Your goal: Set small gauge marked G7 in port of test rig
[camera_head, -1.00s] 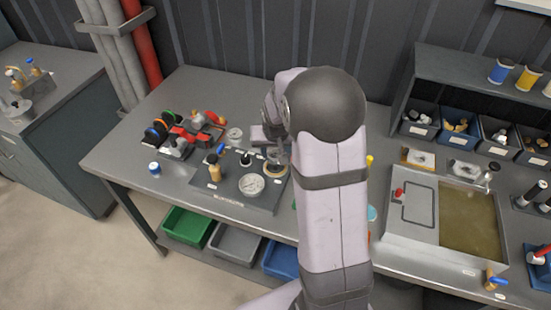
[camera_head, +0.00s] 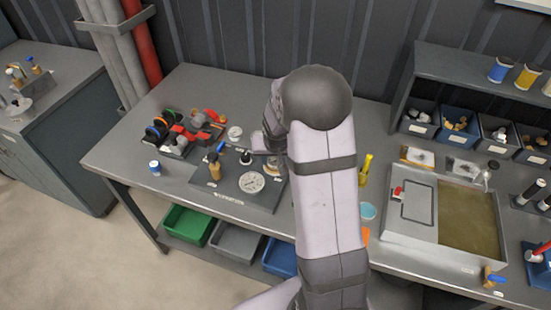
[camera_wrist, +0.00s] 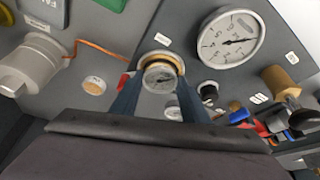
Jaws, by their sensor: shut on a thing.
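The small gauge (camera_wrist: 160,76), a white round dial, sits between the fingers of my gripper (camera_wrist: 160,98) in the wrist view. My gripper is shut on it. The brass ring of the port (camera_wrist: 163,56) shows directly behind and around the gauge; I cannot tell whether the gauge is seated or just above it. The G7 mark is not legible. The test rig (camera_head: 228,192) is a dark plate on the bench in the head view. My arm hides the gripper tips there and part of the port side.
A large white gauge (camera_head: 251,182) stands on the rig close to the port, also in the wrist view (camera_wrist: 231,38). A brass-bodied valve (camera_head: 214,172) stands at the rig's left. A tray of coloured parts (camera_head: 180,135) lies behind left. A yellow tool (camera_head: 365,168) lies right of my arm.

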